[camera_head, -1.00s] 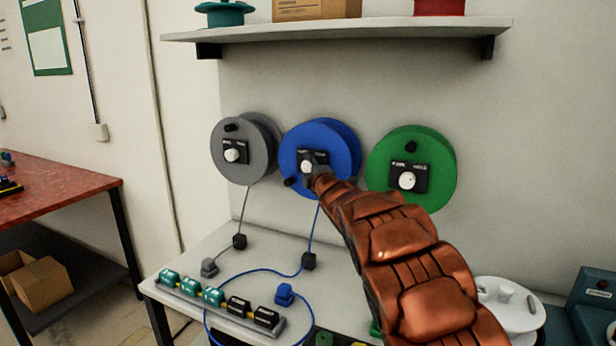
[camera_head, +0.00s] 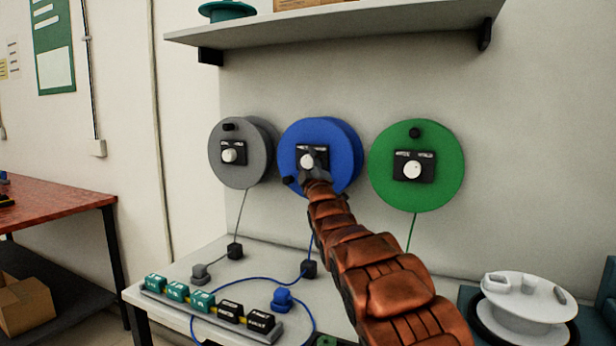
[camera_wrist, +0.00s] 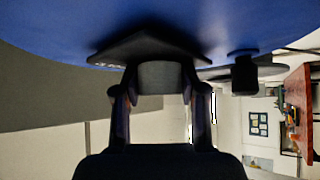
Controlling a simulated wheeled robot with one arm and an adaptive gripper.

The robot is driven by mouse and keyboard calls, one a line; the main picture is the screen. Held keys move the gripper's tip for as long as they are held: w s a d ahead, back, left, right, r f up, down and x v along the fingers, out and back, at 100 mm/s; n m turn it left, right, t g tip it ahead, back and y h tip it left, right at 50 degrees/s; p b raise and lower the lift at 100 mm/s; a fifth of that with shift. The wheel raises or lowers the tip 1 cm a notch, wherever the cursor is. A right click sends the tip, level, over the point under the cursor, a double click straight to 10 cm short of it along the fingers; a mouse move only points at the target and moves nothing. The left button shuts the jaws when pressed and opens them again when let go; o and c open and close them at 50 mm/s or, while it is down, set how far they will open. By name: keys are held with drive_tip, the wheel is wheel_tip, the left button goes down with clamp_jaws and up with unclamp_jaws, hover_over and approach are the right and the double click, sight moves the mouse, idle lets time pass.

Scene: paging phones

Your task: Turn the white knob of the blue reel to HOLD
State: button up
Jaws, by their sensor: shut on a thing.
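The blue reel (camera_head: 341,138) is on the wall between a grey reel and a green reel. Its black label plate (camera_head: 321,156) carries the white knob (camera_head: 306,161), partly covered by my gripper. My gripper (camera_head: 311,168) is at the knob, its arm coming in from the lower right. In the wrist view my gripper (camera_wrist: 160,95) has a finger on each side of the knob (camera_wrist: 160,77), which looks grey in shadow there, and is shut on it. The label words and the knob's pointer cannot be read.
The grey reel (camera_head: 226,175) with its own knob is close on the left, and the green reel (camera_head: 440,185) is on the right. A shelf (camera_head: 340,27) juts out above. Below, a table (camera_head: 225,262) holds a strip of labelled blocks (camera_head: 205,305), cables and a white spool (camera_head: 527,305).

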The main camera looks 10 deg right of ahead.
drive_tip(key=shift+w+a+f+m+t+h+b, duration=0.15)
drive_tip(key=shift+f+m+t+h+b, duration=0.15)
drive_tip(key=shift+m+t+h+b, duration=0.5)
drive_tip(key=m+h, duration=0.2)
drive_tip(key=m, duration=0.1)
drive_tip(key=shift+r+p, duration=0.15)
drive_tip(key=shift+p, duration=0.15)
drive_tip(key=m+h+p, duration=0.1)
drive_tip(key=m+h, duration=0.2)
drive_tip(key=m, duration=0.1)
drive_tip(key=m+h+p, duration=0.1)
drive_tip(key=m+h, duration=0.3)
drive_tip(key=m, duration=0.1)
drive_tip(key=shift+r+h+p, duration=0.2)
drive_tip(key=shift+h+p, duration=0.1)
drive_tip(key=shift+m+g+h+p, duration=0.4)
drive_tip(key=shift+m+g+h, duration=0.2)
drive_tip(key=shift+m+h, duration=0.65)
drive_tip(key=shift+m+g+h+p, duration=0.35)
drive_tip(key=shift+m+g+h, duration=0.25)
drive_tip(key=shift+m+h, duration=0.65)
drive_tip(key=shift+f+m+g+h, duration=0.1)
drive_tip(key=shift+m+g+h, duration=0.3)
drive_tip(key=shift+m, duration=0.3)
drive_tip(key=o, duration=1.1)
drive_tip(key=shift+o, duration=0.2)
drive_tip(key=v, duration=1.2)
